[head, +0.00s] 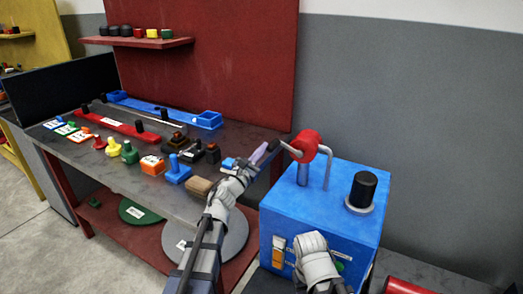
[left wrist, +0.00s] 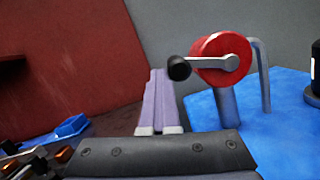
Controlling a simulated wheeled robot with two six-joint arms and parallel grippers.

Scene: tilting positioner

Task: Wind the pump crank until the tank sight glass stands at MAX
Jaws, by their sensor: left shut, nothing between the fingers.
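The pump is a red drum (head: 306,144) on a grey post on top of the blue tank (head: 325,205). In the left wrist view the drum (left wrist: 220,50) carries a silver crank arm (left wrist: 208,63), pointing left to a black knob (left wrist: 179,68). My left gripper (head: 268,149) is shut and empty beside the crank. In the left wrist view its fingers (left wrist: 158,75) end just left of the knob, seemingly apart from it. A sight glass (head: 278,252) with an orange lower part is on the tank front; its marks are too small to read. My right arm covers part of that front.
A black cylinder (head: 361,189) stands on the tank's right side, and a bent grey pipe (head: 327,165) rises behind the pump. The workbench (head: 70,143) at left holds several coloured knobs and blocks. A red wall panel (head: 210,55) stands behind it.

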